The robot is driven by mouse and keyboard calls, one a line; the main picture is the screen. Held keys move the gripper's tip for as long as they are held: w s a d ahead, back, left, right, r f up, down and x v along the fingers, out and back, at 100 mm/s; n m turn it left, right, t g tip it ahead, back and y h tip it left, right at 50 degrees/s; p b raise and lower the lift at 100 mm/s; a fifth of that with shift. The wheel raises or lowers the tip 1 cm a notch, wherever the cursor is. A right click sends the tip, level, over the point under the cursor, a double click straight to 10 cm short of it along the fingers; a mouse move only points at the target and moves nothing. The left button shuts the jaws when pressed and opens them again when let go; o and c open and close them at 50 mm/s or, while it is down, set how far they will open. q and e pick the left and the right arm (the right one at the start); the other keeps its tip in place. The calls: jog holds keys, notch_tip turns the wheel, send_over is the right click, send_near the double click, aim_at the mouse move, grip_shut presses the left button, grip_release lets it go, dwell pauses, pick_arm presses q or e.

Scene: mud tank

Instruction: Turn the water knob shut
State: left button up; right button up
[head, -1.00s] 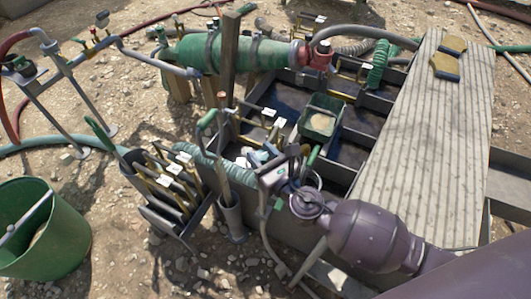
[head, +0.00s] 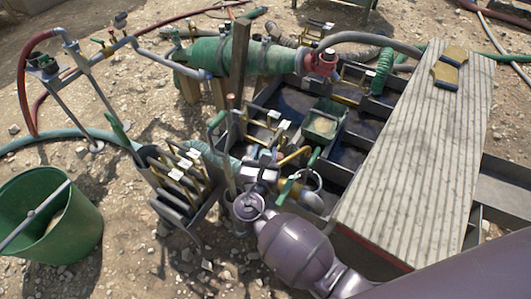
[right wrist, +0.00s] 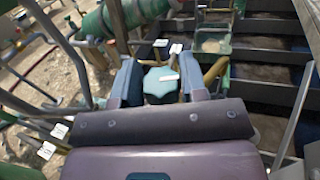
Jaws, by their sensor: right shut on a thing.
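A teal, lobed knob (right wrist: 160,85) with a white tag shows in the right wrist view, between the two fingers of my right gripper (right wrist: 160,82). The fingers stand on either side of it and look shut on it. In the head view my right gripper (head: 262,168) is at the near end of the trough frame, beside the rack of gold-handled tools; there its fingertips and the knob are hard to make out. How far the knob is turned cannot be told. My left gripper is not in view.
A tool rack (head: 178,185) stands close left of my right gripper. A wooden post (head: 240,60) rises behind it. A ribbed board (head: 420,150) covers the right side. A green bucket (head: 85,225) stands at left. A small green box (head: 322,122) sits in the trough.

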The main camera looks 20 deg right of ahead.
jog(key=shift+m+h, duration=0.3)
jog(key=shift+h, duration=0.1)
jog(key=o, duration=0.9)
jog(key=p+v, duration=0.1)
jog(key=v, duration=0.9)
jog(key=shift+s+a+r, duration=0.1)
jog(key=shift+s+a, duration=0.15)
jog(key=shift+s, duration=0.05)
